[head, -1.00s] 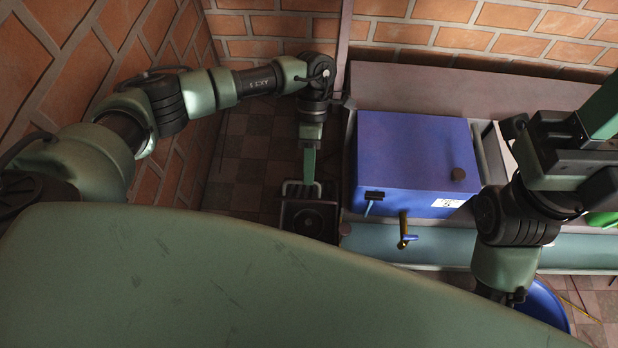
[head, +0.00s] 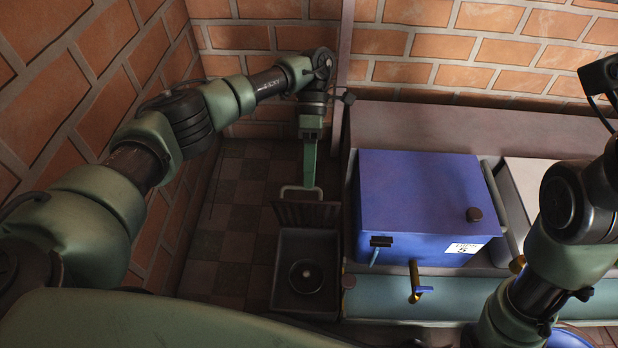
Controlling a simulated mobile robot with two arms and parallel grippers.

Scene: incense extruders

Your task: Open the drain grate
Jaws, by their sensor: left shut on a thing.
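The drain grate (head: 308,214) is a dark ribbed panel in the head view, left of the blue box. It stands raised at the far edge of the drain basin (head: 288,250). The basin is uncovered and shows a round drain hole (head: 306,276) in its floor. A pale handle on the grate meets my left gripper (head: 302,188), which is shut on it. The fingertips are small and partly hidden behind the handle. My right arm is at the right edge, and its gripper is out of the picture.
A blue box (head: 415,195) with a knob, a brass tap (head: 415,285) and a label stands on a bench right of the drain. A brick wall (head: 110,90) runs close along the left. The checkered floor (head: 225,215) beside the drain is clear.

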